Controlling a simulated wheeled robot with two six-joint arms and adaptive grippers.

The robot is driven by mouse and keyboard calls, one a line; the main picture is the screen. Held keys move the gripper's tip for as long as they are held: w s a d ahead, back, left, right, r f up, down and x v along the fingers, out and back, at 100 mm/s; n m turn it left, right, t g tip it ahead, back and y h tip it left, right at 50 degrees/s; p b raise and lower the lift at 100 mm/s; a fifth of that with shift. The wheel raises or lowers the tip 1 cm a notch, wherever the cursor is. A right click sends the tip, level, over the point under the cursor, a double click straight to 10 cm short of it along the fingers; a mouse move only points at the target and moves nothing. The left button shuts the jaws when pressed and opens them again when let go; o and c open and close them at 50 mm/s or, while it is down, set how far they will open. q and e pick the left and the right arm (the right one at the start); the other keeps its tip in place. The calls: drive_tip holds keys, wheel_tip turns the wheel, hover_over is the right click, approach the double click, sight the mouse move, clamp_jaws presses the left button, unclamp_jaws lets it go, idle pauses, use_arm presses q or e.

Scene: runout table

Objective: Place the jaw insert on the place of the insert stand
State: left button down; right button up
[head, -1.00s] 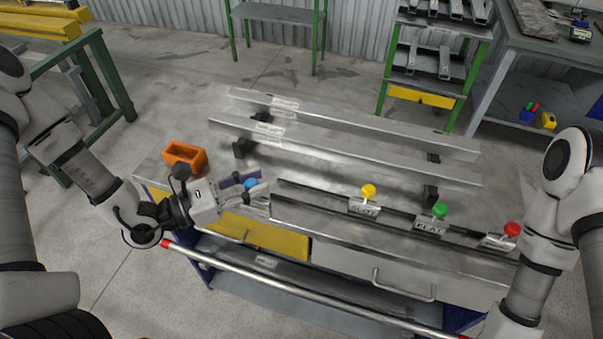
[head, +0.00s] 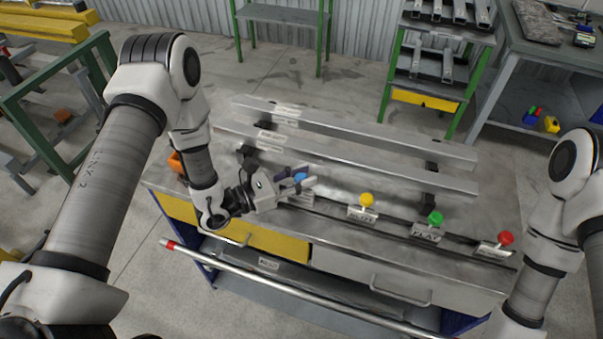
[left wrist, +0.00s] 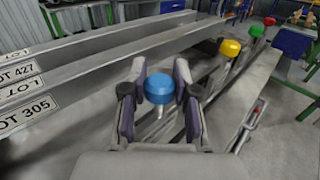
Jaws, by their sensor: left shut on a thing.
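The jaw insert with a blue knob (head: 300,178) is between the fingers of my left gripper (head: 303,182), which is shut on it. In the left wrist view the blue knob (left wrist: 159,88) sits upright between the fingertips, with a thin stem below it. The insert stand (head: 393,223) is a long dark rail along the front of the table. It bears inserts with a yellow knob (head: 367,200), a green knob (head: 435,218) and a red knob (head: 506,238). The held insert is near the stand's left end; I cannot tell whether it touches. My right gripper is out of view.
Two long metal bars (head: 350,158) lie behind the stand on the table. An orange bin (head: 175,163) at the left is partly hidden by my left arm. Drawers (head: 375,278) and a round rail (head: 290,286) run along the table's front.

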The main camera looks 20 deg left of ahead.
use_arm(q)
drive_tip(key=shift+f, duration=0.15)
drive_tip(key=c, duration=0.9)
unclamp_jaws()
drive_tip(key=shift+d, duration=0.1)
